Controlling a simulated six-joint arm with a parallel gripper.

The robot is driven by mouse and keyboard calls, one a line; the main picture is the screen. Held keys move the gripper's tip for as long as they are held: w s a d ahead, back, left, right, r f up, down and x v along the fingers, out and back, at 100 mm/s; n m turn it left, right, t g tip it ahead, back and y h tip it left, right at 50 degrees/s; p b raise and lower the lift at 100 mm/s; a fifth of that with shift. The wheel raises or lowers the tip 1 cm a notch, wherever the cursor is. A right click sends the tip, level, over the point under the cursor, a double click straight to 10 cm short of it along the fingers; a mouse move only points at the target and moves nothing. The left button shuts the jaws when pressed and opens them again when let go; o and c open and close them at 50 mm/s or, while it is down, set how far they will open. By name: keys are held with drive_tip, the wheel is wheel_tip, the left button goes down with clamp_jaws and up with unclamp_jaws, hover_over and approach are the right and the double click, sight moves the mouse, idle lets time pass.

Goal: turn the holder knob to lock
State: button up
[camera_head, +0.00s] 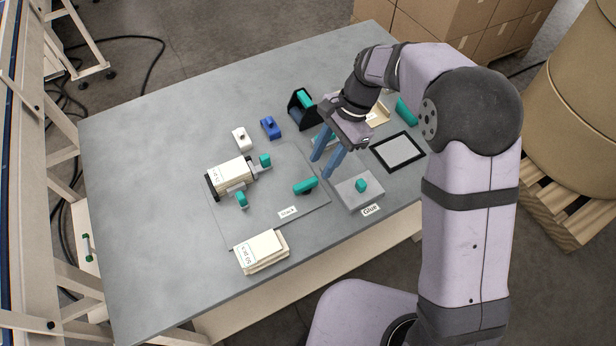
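My gripper (321,167) has two blue fingers spread apart with nothing seen between them. It hangs over the right half of the grey table, just above and right of a teal handle (306,186). A holder (212,187) with dark ends grips a cream paper stack (229,174). A small teal knob (265,159) sits at its upper right, and another teal knob (241,200) sits at its lower right. My gripper is apart from these. I cannot tell for sure which teal part is the holder knob, nor its lock position.
A grey block (350,197) with a teal knob stands by the "Glue" label (370,210). A second paper stack (261,252) lies at the front. White (241,139) and blue (270,128) small parts, a black dispenser (295,115) and a black-framed pad (418,141) stand around. The table's left is clear.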

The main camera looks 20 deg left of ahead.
sight(306, 183)
drive_tip(key=shift+a+f, duration=0.15)
drive_tip(key=shift+a, duration=0.55)
drive_tip(key=shift+p+x, duration=1)
drive_tip(key=shift+x, duration=2.6)
drive_tip(key=shift+s, duration=0.1)
drive_tip(key=shift+c, duration=0.4)
clamp_jaws()
